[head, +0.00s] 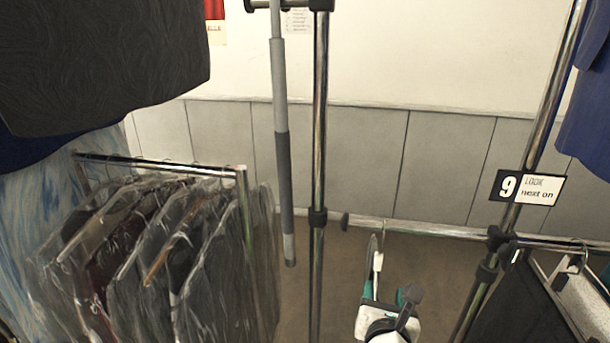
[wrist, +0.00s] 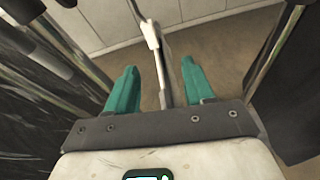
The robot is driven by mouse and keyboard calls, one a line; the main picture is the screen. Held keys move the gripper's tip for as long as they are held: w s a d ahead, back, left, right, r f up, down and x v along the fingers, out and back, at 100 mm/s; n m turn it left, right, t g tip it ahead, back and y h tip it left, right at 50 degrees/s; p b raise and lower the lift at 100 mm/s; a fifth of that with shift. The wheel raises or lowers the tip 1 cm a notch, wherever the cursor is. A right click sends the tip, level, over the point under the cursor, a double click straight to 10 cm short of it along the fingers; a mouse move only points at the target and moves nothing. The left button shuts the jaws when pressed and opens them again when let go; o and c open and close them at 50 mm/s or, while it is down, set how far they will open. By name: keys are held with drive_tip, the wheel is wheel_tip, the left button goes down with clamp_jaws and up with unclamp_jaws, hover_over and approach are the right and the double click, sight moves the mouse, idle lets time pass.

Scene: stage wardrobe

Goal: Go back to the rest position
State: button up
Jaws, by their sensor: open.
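My gripper (head: 386,290) is low in the middle right of the head view, in front of the rack's lower rail (head: 420,229). In the wrist view its two teal fingers (wrist: 160,78) stand apart, open. A thin grey and white piece, looking like a hanger seen edge-on (head: 377,262), hangs by the lower rail just beyond my gripper. In the wrist view this piece (wrist: 153,36) runs down between the fingers, with gaps visible on both sides. Its lower end is hidden behind my gripper.
Plastic-covered garments (head: 150,260) hang on a rail at left. A chrome upright (head: 319,150) and a grey pole (head: 281,150) stand left of my gripper. Another upright (head: 545,110) bears a "9" sign (head: 528,187). Dark garments (head: 515,305) hang at lower right.

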drive_tip(key=s+d+f+m+g+y, duration=0.1)
drive_tip(key=s+d+f+m+g, duration=0.25)
drive_tip(key=s+f+m, duration=0.4)
drive_tip(key=s+d+f+m+g, duration=0.3)
drive_tip(key=s+f+m+g, duration=0.1)
drive_tip(key=s+f+m, duration=0.4)
drive_tip(key=s+f+m+g+y, duration=0.1)
drive_tip(key=s+f+m+g, duration=0.1)
drive_tip(key=s+m, duration=0.6)
drive_tip(key=s+d+f+m+g+y, duration=0.1)
drive_tip(key=s+f+m+g+y, duration=0.1)
drive_tip(key=s+m, duration=0.6)
drive_tip(key=s+g, duration=0.1)
drive_tip(key=s, duration=0.2)
drive_tip(key=shift+s+d+f+y, duration=0.15)
drive_tip(key=shift+d+f+y, duration=0.15)
drive_tip(key=shift+f, duration=0.1)
